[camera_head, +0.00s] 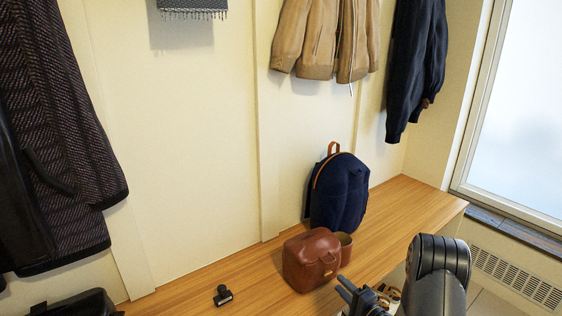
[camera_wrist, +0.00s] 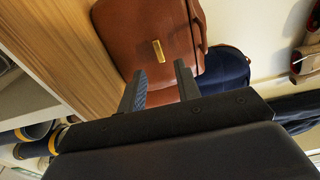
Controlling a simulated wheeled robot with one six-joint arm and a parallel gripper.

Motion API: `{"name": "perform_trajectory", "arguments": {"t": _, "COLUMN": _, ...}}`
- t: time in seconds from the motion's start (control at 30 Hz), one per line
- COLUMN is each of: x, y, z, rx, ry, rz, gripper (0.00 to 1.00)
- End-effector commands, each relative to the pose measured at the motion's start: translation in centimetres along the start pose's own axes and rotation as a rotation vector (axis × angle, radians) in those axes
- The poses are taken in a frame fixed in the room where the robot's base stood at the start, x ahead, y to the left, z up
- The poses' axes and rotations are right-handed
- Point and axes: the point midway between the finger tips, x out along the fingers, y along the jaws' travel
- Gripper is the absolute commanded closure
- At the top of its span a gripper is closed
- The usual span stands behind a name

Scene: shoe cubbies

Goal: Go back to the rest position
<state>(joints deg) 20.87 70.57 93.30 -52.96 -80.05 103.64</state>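My gripper (camera_head: 357,291) is at the lower right of the head view, just in front of the brown leather bag. Its two fingers (camera_wrist: 160,84) are spread apart in the wrist view, with nothing between them. The brown bag (camera_head: 312,260) stands on the wooden bench top; it also fills the upper middle of the wrist view (camera_wrist: 150,30). The fingertips overlap the bag's lower edge in the wrist view; I cannot tell if they touch it.
Coats hang above, including a tan jacket (camera_head: 325,40). The bench is clear towards its right end, near the window (camera_head: 520,120).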

Motion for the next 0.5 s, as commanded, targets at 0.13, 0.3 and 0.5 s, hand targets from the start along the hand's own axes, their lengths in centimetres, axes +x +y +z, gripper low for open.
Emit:
{"name": "perform_trajectory", "arguments": {"t": 0.13, "x": 3.2, "y": 0.1, "z": 0.1, "rx": -0.003, "ry": -0.005, "rz": -0.003, "gripper": 0.68}}
{"name": "perform_trajectory", "arguments": {"t": 0.3, "x": 4.5, "y": 0.0, "z": 0.0, "rx": -0.076, "ry": 0.000, "rz": -0.002, "gripper": 0.68}}
{"name": "perform_trajectory", "arguments": {"t": 0.5, "x": 4.5, "y": -0.1, "z": 0.1, "rx": -0.245, "ry": 0.000, "rz": -0.001, "gripper": 0.68}}
